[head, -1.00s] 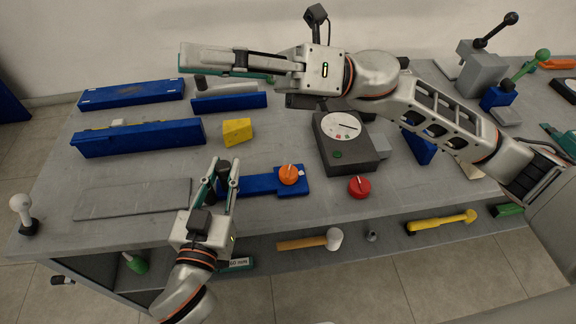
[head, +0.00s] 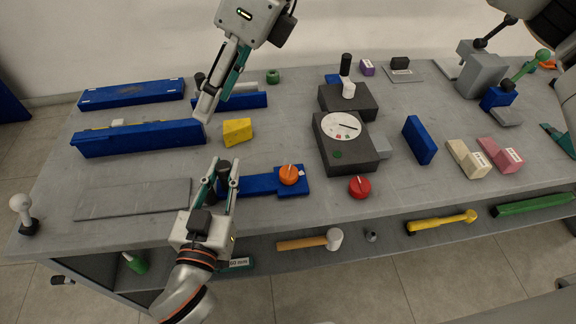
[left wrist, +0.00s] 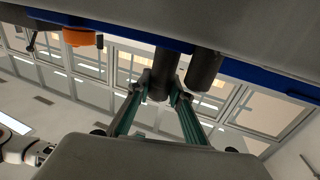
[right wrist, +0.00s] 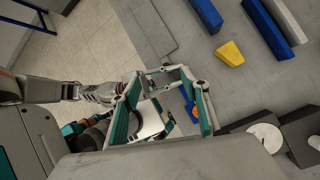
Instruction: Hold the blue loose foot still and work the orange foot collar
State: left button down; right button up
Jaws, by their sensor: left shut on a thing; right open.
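The blue loose foot (head: 258,185) lies flat near the bench's front edge. The orange foot collar (head: 289,174), a round knob with a white mark, sits on its right end. My left gripper (head: 222,178) is shut on a dark upright post at the foot's left end. In the left wrist view the post (left wrist: 163,72) stands between the fingertips, and the orange collar (left wrist: 78,38) is at upper left. My right gripper (head: 208,103) is open and empty above the bench, up and left of the collar. It also shows open in the right wrist view (right wrist: 165,82).
A yellow wedge (head: 237,132) and long blue bars (head: 140,138) lie behind the foot. A red knob (head: 360,187) and a dark dial box (head: 345,155) stand to its right. A flat grey plate (head: 133,199) lies to its left.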

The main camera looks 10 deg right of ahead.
aim_at(288, 170)
jog(key=d+f+m+h, duration=0.2)
jog(key=d+f+h, duration=0.4)
jog(key=d+f, duration=0.4)
jog(key=f, duration=1)
jog(key=shift+w+d+f, duration=0.15)
jog(key=shift+d+f, duration=0.15)
jog(key=shift+d, duration=0.1)
jog(key=c, duration=1.1)
